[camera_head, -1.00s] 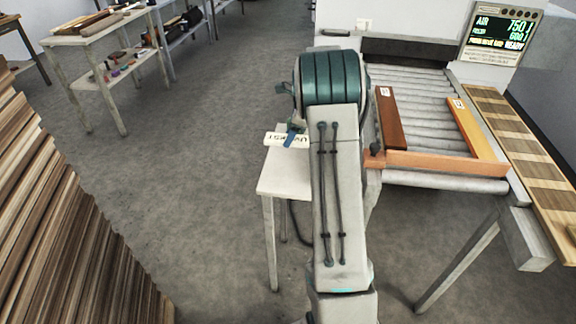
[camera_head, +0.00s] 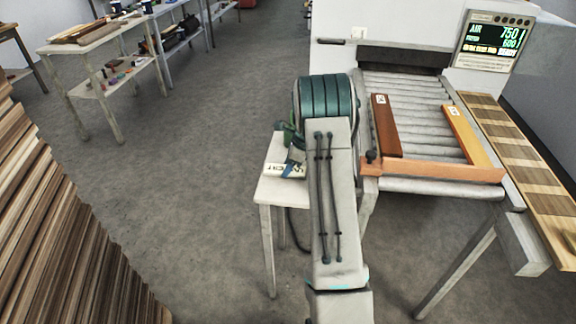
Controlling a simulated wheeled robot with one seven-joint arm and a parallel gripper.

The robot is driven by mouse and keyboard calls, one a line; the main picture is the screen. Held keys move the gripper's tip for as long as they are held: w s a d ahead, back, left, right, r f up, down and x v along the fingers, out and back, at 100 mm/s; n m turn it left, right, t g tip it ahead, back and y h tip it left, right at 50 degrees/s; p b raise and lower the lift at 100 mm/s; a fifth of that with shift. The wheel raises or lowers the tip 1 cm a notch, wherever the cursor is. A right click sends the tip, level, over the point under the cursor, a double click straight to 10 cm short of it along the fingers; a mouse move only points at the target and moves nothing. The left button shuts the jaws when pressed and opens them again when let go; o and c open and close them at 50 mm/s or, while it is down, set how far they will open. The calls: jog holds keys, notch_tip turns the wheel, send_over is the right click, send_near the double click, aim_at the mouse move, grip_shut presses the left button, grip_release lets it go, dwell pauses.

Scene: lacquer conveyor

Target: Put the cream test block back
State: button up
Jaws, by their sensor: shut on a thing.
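The cream test block (camera_head: 273,168), with dark lettering on it, is at the small white side table (camera_head: 267,192), left of my arm. My gripper (camera_head: 292,169) is shut on the block at its right part. The rest of the gripper and the block's right end are hidden behind my forearm. I cannot tell whether the block touches the tabletop or is just above it.
A roller conveyor (camera_head: 430,120) stands right of my arm, with a red-brown board (camera_head: 385,125), a yellow-orange board (camera_head: 466,135) and an orange bar (camera_head: 440,173) across its front. A wood stack (camera_head: 50,220) fills the lower left. Open floor lies between.

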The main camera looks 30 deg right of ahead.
jog(key=shift+f, duration=0.2)
jog(key=o, duration=1.1)
jog(key=shift+c, duration=0.2)
jog(key=v, duration=1.2)
jog(key=s+a+r+n, duration=0.5)
jog(key=a+r, duration=0.1)
jog(key=a, duration=0.1)
jog(key=s+a+r+n+h, duration=0.1)
jog(key=s+a+r+n, duration=0.1)
jog(key=s+a+n, duration=0.5)
jog(key=s+a+r+n+h, duration=0.1)
jog(key=s+a+r+n, duration=0.2)
jog(key=s+a+n, duration=0.45)
jog(key=s+a+f+n+h, duration=0.1)
jog(key=s+n, duration=0.4)
jog(key=s, duration=0.6)
jog(key=shift+s+a+f+h, duration=0.2)
jog(key=shift+s+f+h, duration=0.1)
jog(key=shift+f, duration=0.4)
